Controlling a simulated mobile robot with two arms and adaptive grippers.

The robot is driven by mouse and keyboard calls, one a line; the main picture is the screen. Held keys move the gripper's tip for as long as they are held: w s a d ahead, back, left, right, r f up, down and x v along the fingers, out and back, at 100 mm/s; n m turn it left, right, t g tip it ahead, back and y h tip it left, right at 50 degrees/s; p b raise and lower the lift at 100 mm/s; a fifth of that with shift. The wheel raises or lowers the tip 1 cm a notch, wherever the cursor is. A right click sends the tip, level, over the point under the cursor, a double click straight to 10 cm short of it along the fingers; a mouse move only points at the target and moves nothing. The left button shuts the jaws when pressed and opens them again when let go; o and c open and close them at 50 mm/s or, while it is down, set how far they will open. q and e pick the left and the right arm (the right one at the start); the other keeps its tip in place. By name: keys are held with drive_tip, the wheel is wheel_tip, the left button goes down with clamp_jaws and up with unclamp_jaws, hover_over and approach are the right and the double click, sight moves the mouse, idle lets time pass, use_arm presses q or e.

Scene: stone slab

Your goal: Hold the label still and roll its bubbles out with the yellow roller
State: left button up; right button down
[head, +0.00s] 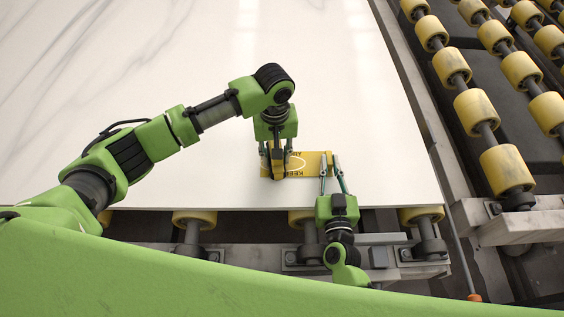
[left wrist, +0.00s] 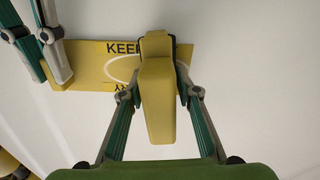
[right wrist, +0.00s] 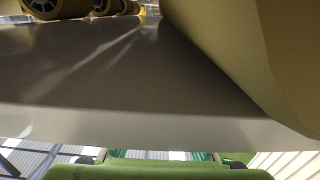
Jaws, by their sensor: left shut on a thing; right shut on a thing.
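The yellow label (head: 310,158), with black lettering and a white oval, lies on the pale slab near its front edge; it also shows in the left wrist view (left wrist: 90,62). My left gripper (head: 276,160) is shut on the handle of the yellow roller (left wrist: 156,100). My right gripper (head: 329,160) is shut on the label's right end in the head view. Its fingers also show at the left of the left wrist view (left wrist: 48,78).
The white veined slab (head: 200,60) has wide bare room behind and left of the label. Conveyor rollers (head: 505,167) stand at the right and under the slab's front edge. A large tan-yellow surface (right wrist: 240,50) fills the right wrist view's right side; I cannot tell what it is.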

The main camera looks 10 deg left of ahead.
sight(290, 164)
use_arm(q)
drive_tip(key=shift+w+d, duration=0.2)
drive_tip(key=shift+d, duration=1.3)
use_arm(e)
drive_tip(key=shift+a, duration=0.15)
use_arm(q)
drive_tip(key=shift+w+d, duration=0.2)
drive_tip(key=shift+d, duration=0.55)
drive_tip(key=shift+w+d, duration=0.1)
drive_tip(key=shift+d, duration=1)
drive_tip(key=shift+a, duration=1.4)
drive_tip(key=shift+s+a+f, duration=0.15)
drive_tip(key=shift+s+a, duration=0.15)
drive_tip(key=shift+a, duration=0.6)
drive_tip(key=shift+s+a+f, duration=0.1)
drive_tip(key=shift+s+a, duration=0.15)
drive_tip(key=shift+a, duration=0.6)
use_arm(e)
drive_tip(key=shift+d, duration=0.3)
use_arm(q)
drive_tip(key=shift+s+a+r, duration=0.1)
drive_tip(key=shift+s+a, duration=0.05)
drive_tip(key=shift+a, duration=0.8)
drive_tip(key=shift+s+a+r, duration=0.1)
drive_tip(key=shift+s+a, duration=0.05)
drive_tip(key=shift+a, duration=0.8)
use_arm(e)
drive_tip(key=shift+w+r, duration=0.1)
use_arm(q)
drive_tip(key=shift+d+r, duration=0.1)
